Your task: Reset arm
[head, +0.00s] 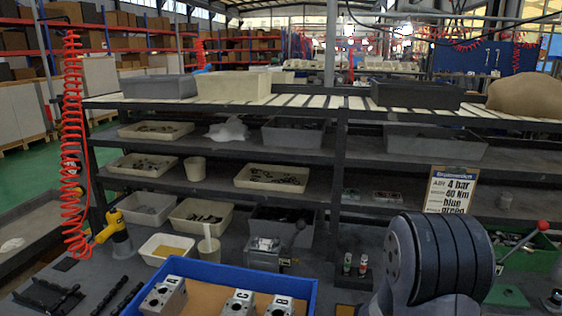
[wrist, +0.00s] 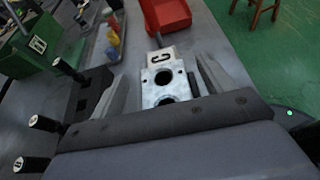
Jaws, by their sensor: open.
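In the wrist view, my gripper (wrist: 162,70) is open, with one finger on each side of a metal block labelled C (wrist: 160,82). I cannot tell whether the fingers touch the block. The block has dark round holes and stands over a grey surface. In the head view, one of my arm links fills the lower right and my gripper is out of view. A blue tray (head: 228,274) at the bottom holds grey blocks marked A (head: 165,296), C (head: 240,303) and B (head: 278,305).
In the head view, shelves of bins stand behind the bench. A yellow tool (head: 112,228) and a red-knobbed lever (head: 541,227) flank the bench.

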